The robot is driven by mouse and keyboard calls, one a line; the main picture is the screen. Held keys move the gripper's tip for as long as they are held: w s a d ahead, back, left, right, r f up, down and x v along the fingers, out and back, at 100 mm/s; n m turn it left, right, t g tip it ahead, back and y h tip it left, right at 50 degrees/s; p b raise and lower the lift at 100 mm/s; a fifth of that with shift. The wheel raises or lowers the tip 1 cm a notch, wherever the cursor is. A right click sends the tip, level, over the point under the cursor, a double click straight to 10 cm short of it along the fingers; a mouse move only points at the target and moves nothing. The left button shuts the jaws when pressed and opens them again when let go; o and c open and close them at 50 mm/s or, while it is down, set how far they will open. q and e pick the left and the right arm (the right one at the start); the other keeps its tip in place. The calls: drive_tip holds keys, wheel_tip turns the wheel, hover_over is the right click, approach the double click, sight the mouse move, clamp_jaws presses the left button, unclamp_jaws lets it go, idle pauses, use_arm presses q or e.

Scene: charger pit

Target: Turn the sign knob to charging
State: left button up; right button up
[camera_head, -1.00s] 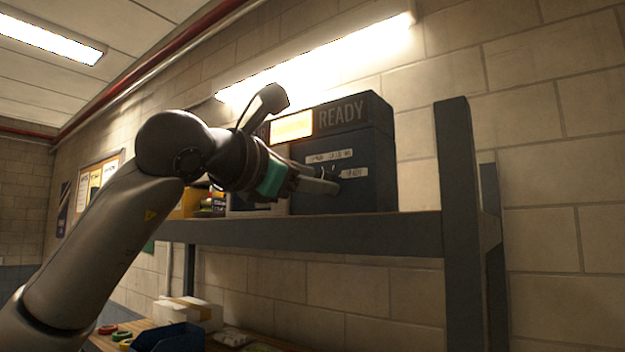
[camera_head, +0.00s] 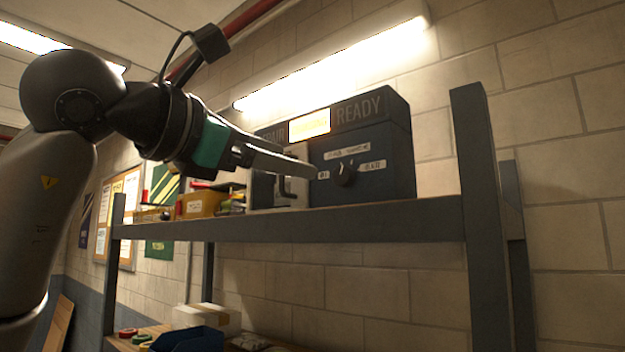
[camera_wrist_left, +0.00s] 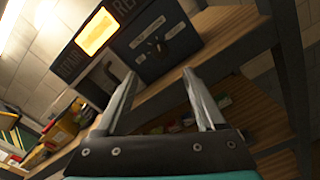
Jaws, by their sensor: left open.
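The dark sign box (camera_head: 392,160) stands on the shelf, with READY at the right of its top strip and a lit orange panel (camera_head: 310,125) to the left of that. The black sign knob (camera_head: 345,174) sits on its front among white labels; it also shows in the left wrist view (camera_wrist_left: 155,46). The label text is too blurred to read surely. My left gripper (camera_head: 300,170) is in front of the box, left of the knob and apart from it. In the left wrist view its two fingers (camera_wrist_left: 160,78) are spread and empty. My right gripper is not in view.
The grey shelf (camera_head: 350,222) runs under the box, with an upright post (camera_head: 477,190) at its right. A yellow bin (camera_head: 203,203) stands left of the box. A blue bin (camera_head: 187,340) is on the lower bench.

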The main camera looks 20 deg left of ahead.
use_arm(q)
drive_tip(key=shift+b+v, duration=0.35)
drive_tip(key=shift+v, duration=2.05)
